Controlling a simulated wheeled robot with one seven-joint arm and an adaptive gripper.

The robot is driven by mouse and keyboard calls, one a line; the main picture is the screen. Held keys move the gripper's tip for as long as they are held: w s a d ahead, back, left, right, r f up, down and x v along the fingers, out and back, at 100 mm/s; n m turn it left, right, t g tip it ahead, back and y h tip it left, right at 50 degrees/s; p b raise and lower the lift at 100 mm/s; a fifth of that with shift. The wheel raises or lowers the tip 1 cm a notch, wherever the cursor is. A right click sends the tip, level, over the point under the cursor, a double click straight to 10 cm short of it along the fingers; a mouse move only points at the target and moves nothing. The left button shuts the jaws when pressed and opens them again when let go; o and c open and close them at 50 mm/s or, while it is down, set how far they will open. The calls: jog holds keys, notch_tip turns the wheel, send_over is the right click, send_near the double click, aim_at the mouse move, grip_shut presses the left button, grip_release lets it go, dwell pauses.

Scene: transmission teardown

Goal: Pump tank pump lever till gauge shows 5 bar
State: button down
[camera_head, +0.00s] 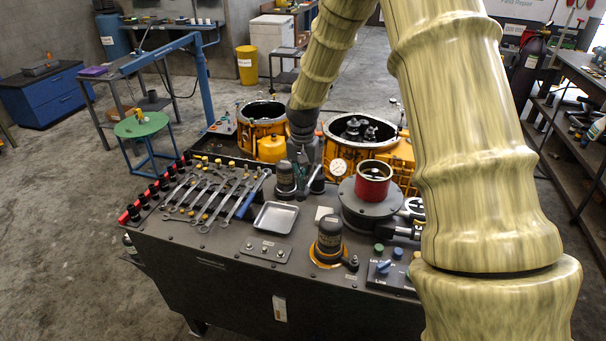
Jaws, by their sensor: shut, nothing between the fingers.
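A round white gauge (338,167) faces the camera beside the orange housing, behind the workbench top. Its needle is too small to read. My arm comes down from the top of the view, and my dark gripper (303,168) points down just left of the gauge. It is shut and empty, close behind a small dark cylindrical unit (286,178) on the bench. A dark slanted rod (317,180), possibly the pump lever, stands right of that unit, close to my gripper. I cannot tell whether they touch. The tank is not clearly identifiable.
The bench holds a row of wrenches (212,192), a metal tray (275,217), a dark motor-like unit (329,240), a red cup (373,182) and a control box (390,272). Orange housings (392,158) stand behind. Floor at left is open around a green stool (141,125).

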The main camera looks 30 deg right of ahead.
jog(key=shift+f, duration=0.2)
dwell(0.3)
jog(key=shift+f+b, duration=1.5)
jog(key=shift+f, duration=2.55)
jog(key=shift+r+p, duration=3)
jog(key=shift+r, duration=1.2)
jog(key=shift+f, duration=0.1)
notch_tip(320, 180, down, 8)
jog(key=b, duration=0.3)
jog(key=shift+r+p, duration=2.65)
jog(key=shift+r, duration=1.45)
jog(key=shift+f, duration=0.2)
